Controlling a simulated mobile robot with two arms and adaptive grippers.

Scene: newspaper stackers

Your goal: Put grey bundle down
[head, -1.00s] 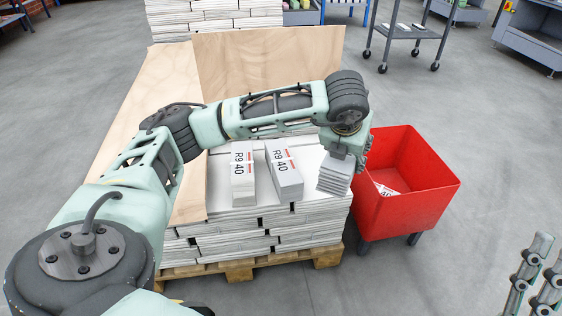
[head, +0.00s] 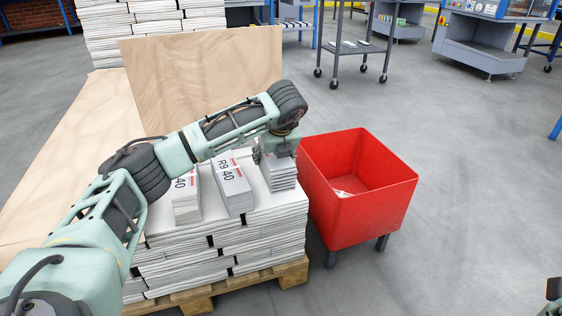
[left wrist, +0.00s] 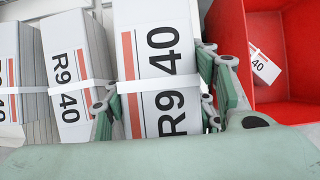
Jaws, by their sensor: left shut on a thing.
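My left gripper (head: 277,152) is shut on a grey bundle (head: 284,176) marked R9 40, with a white strap. The left wrist view shows this bundle (left wrist: 156,42) between the two fingers. It is upright at the right edge of the pallet stack (head: 225,236), beside the red cart. I cannot tell whether its underside touches the stack top. Two similar bundles stand to its left, the middle one (head: 233,185) and the left one (head: 186,200). A small part of what appears to be my right gripper (head: 553,291) shows at the lower right edge.
The red cart (head: 358,215) stands close on the right with a labelled item (left wrist: 262,66) inside. A plywood panel (head: 205,85) rises behind the stack, with taller stacks (head: 153,28) beyond. A grey trolley (head: 352,48) stands farther back. The floor at right is clear.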

